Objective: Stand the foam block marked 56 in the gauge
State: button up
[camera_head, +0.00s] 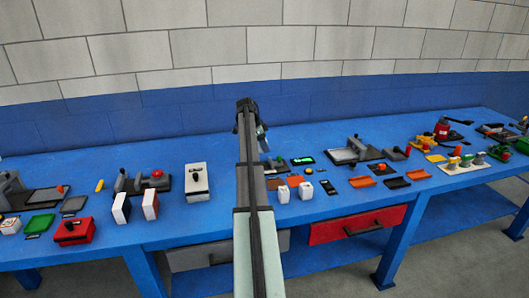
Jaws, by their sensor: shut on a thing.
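My arm reaches out over the bench, and its dark wrist (247,105) is at the far end. My gripper (263,143) hangs just right of the arm, small and partly hidden. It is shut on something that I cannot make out. Two small white blocks (283,194) (307,190) with dark marks on top stand right of the arm. Their marks are too small to read, so I cannot tell which block is marked 56. A grey-and-black fixture (353,151) stands to their upper right; I cannot tell whether it is the gauge.
A green display (302,161) and orange trays (362,181) lie right of the arm. A red box (72,231) is near the front edge. Bare blue bench (215,232) shows in front.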

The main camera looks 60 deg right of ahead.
jog(key=shift+w+d, duration=0.25)
jog(key=shift+d, duration=0.1)
jog(key=shift+f, duration=0.2)
send_over(267, 166)
jog(key=w+a, duration=0.1)
jog(key=shift+w+a+f, duration=0.1)
jog(key=shift+a+f, duration=0.05)
jog(key=shift+f, duration=2.1)
jog(key=shift+f, duration=2.05)
dwell(0.3)
jog(key=o, duration=1.4)
jog(key=shift+o, duration=0.2)
jog(key=shift+r, duration=0.1)
